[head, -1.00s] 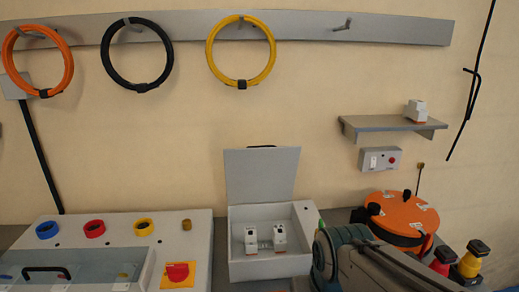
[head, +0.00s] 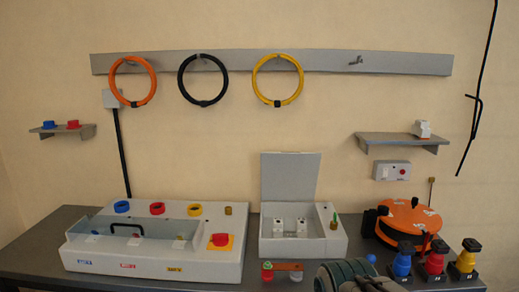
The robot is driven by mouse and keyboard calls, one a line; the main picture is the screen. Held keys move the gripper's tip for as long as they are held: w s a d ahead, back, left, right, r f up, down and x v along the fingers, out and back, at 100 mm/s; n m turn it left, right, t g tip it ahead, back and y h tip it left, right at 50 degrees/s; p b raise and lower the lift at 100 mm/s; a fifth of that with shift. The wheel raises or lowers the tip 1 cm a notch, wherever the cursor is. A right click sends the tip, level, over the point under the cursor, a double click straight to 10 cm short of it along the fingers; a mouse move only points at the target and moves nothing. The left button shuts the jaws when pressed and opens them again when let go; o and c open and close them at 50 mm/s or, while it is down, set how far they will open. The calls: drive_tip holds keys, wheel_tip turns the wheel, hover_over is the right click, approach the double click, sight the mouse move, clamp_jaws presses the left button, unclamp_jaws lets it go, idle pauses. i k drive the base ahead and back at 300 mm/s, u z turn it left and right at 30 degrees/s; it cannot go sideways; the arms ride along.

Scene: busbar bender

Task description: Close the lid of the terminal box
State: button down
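The terminal box (head: 263,237) is a light grey box on the bench, right of the middle. Its lid (head: 288,178) stands upright at the back, open. Two white breakers (head: 290,226) sit inside. A small green-topped item (head: 334,222) shows at the box's right side. Part of my arm shows at the bottom edge, in front and to the right of the box. My gripper itself cannot be made out in the head view.
A bender panel (head: 150,262) with a clear cover stands left of the box. An orange reel (head: 408,218) and several coloured connectors (head: 435,260) stand to the right. Coils hang above.

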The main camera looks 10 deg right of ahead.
sight(290, 176)
drive_tip(key=u, duration=0.05)
drive_tip(key=i, duration=1.1)
drive_tip(key=z, duration=0.3)
